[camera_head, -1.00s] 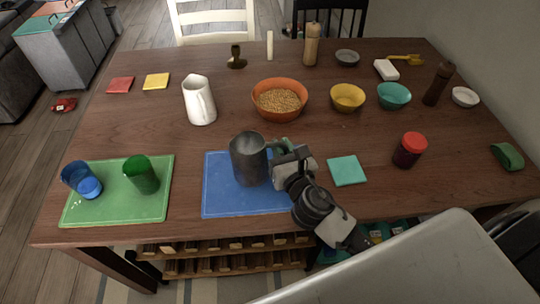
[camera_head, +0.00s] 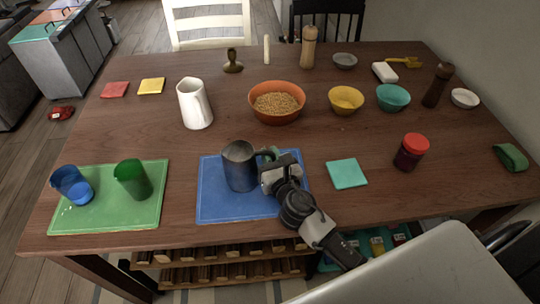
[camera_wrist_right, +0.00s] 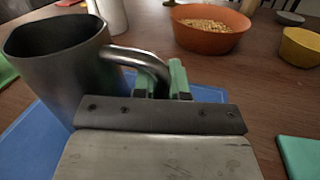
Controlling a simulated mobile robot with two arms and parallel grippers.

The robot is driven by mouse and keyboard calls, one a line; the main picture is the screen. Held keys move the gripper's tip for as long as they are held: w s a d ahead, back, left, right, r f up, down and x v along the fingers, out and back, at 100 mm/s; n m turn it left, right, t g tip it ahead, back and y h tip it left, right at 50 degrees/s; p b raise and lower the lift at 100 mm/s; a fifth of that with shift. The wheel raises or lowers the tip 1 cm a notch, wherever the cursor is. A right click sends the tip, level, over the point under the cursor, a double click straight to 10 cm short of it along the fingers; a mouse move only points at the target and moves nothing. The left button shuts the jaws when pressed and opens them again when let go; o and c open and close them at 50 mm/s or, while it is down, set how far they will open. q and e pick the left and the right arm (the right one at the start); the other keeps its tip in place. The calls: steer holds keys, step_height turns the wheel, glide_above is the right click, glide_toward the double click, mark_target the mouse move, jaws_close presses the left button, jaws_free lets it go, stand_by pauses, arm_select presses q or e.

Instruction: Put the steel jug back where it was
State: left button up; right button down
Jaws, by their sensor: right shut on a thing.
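The steel jug (camera_head: 239,167) is a dark grey metal jug standing upright over the blue mat (camera_head: 215,209). I cannot tell whether its base touches the mat. My right gripper (camera_head: 272,158) is at the jug's right side, shut on its handle. In the right wrist view, the green-tipped fingers (camera_wrist_right: 178,78) close around the handle of the jug (camera_wrist_right: 62,70), and the jug's open top faces up. My left gripper is out of view.
A green mat (camera_head: 95,220) with a blue cup (camera_head: 72,186) and a green cup (camera_head: 132,180) lies left. A white pitcher (camera_head: 194,104) and an orange bowl (camera_head: 276,117) stand behind. A teal coaster (camera_head: 347,173) and a red-lidded jar (camera_head: 410,152) are right.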

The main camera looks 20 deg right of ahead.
steer(key=c, duration=1.6)
jaws_free()
steer(key=shift+f, duration=0.15)
steer(key=o, duration=0.4)
steer(key=shift+o, duration=0.2)
steer(key=shift+r, duration=0.3)
steer(key=s+b, duration=0.1)
steer(key=s, duration=1.1)
steer(key=shift+a+f+b, duration=0.15)
steer(key=shift+b, duration=0.2)
